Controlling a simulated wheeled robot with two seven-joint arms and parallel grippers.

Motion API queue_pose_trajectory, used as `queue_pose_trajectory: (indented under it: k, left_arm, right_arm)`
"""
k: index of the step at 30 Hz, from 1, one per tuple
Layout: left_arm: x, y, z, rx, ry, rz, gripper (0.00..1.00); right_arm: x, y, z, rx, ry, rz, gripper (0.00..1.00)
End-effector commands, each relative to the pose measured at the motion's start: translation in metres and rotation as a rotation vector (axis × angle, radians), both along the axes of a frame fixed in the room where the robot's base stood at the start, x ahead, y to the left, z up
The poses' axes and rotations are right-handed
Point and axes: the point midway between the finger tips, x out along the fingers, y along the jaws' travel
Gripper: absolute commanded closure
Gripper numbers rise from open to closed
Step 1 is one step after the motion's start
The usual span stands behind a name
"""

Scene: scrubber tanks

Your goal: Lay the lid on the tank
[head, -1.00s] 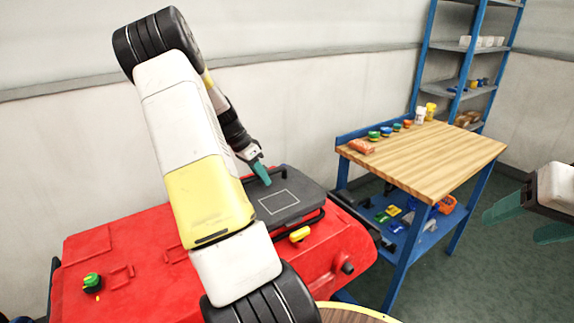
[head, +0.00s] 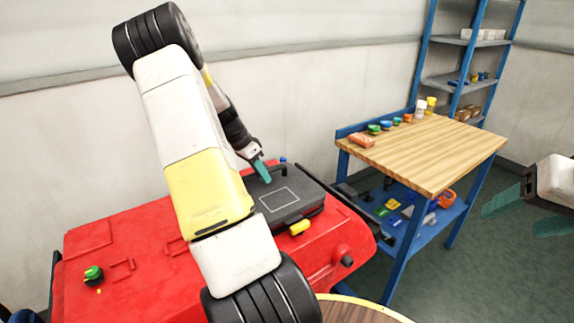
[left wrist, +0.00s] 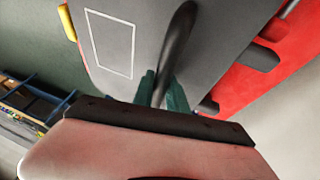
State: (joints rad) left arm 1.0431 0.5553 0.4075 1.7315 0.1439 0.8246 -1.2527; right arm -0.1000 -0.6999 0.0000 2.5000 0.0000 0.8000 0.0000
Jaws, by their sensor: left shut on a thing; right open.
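The dark grey lid (head: 290,197), marked with a white rectangle outline, is at the right end of the top of the red tank body (head: 140,250). My left gripper (head: 263,172) is shut on the lid's black handle. In the left wrist view, its teal fingers (left wrist: 162,90) sit on both sides of the black handle (left wrist: 178,45). The lid looks flat and close to the red top, but I cannot tell if it rests fully. My left arm hides part of the tank. My right gripper (head: 520,215) is open and empty at the far right.
A yellow knob (head: 299,228) sits by the lid's near edge, and a green knob (head: 93,273) is at the tank's left. A wooden-topped bench (head: 430,155) with small items stands to the right, with a blue shelf rack (head: 450,82) behind. Green floor is open at right.

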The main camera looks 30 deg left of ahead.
Motion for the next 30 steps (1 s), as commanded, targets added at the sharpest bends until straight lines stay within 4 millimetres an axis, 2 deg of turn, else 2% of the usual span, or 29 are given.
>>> queue_pose_trajectory:
  k: [11,30]
  left_arm:
    - [0.000,0.000,-0.001,0.000,-0.001,0.001,1.00]
    - [0.000,0.000,-0.015,0.000,-0.001,0.001,1.00]
  right_arm:
    - [0.000,0.000,0.000,0.000,0.000,0.000,0.37]
    - [0.000,0.000,0.000,0.000,0.000,0.000,0.37]
